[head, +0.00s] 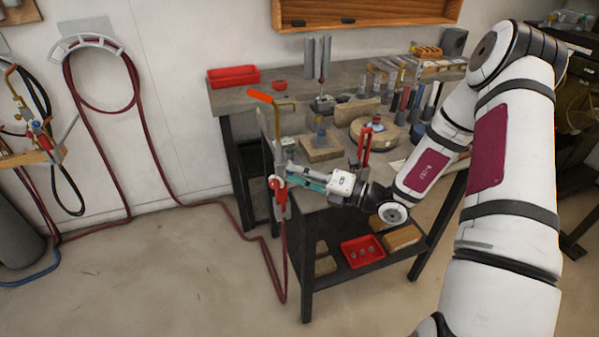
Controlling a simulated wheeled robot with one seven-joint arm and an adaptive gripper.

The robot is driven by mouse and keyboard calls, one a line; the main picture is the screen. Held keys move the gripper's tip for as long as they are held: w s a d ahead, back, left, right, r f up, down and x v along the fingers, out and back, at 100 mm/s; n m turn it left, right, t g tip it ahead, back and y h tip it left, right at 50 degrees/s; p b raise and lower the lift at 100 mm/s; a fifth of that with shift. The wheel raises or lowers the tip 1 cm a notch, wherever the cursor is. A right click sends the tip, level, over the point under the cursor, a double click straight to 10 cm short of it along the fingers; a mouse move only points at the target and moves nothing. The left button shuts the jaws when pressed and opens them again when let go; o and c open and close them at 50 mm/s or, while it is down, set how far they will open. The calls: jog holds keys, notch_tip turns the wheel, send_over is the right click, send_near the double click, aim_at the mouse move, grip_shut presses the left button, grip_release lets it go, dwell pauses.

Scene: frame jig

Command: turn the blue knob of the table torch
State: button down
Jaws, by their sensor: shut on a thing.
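My gripper (293,174) reaches in from the right, level with the valves, and is shut at the torch's right side. The blue knob does not show apart from the gripper; the fingers cover the place where they close, so the grip is only partly visible.
The workbench (232,98) carries wood blocks, a round wooden piece (374,133), an upright red-handled tool (365,146) near my wrist, and several hand tools. A red tray (234,76) stands at the back left.

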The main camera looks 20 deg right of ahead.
jog(key=c, duration=1.4)
grip_release()
jog(key=v, duration=1.2)
